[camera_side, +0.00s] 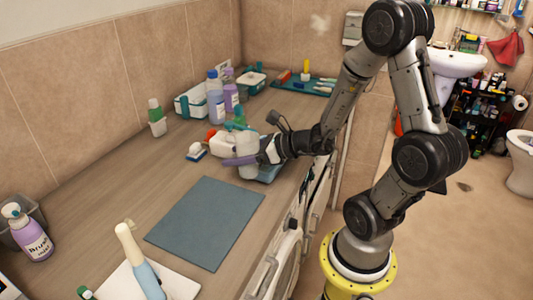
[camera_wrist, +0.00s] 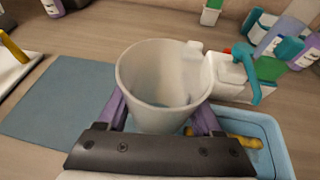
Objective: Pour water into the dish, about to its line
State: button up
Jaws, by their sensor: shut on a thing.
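A pale grey-white cup (camera_wrist: 135,75) with a handle-like lug at its upper right stands upright between the purple fingers of my gripper (camera_wrist: 160,118). My gripper is shut on it. A small bluish patch shows at the bottom inside the cup; I cannot tell how much water that is. In the side view my gripper (camera_side: 246,160) holds the cup (camera_side: 247,172) low over the far part of the counter. A light blue tray-like dish (camera_wrist: 284,150) lies below and right of the cup in the wrist view, with a yellow item in it. No fill line is visible.
A blue-grey mat (camera_side: 205,222) lies flat and bare on the counter. A white item with a teal lever (camera_wrist: 238,72) is close beside the cup. Bottles (camera_side: 215,98) and a bin (camera_side: 190,101) stand behind. A purple pump bottle (camera_side: 33,235) is at the near left.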

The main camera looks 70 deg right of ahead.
aim_at(237, 137)
jog(key=shift+r, duration=2.5)
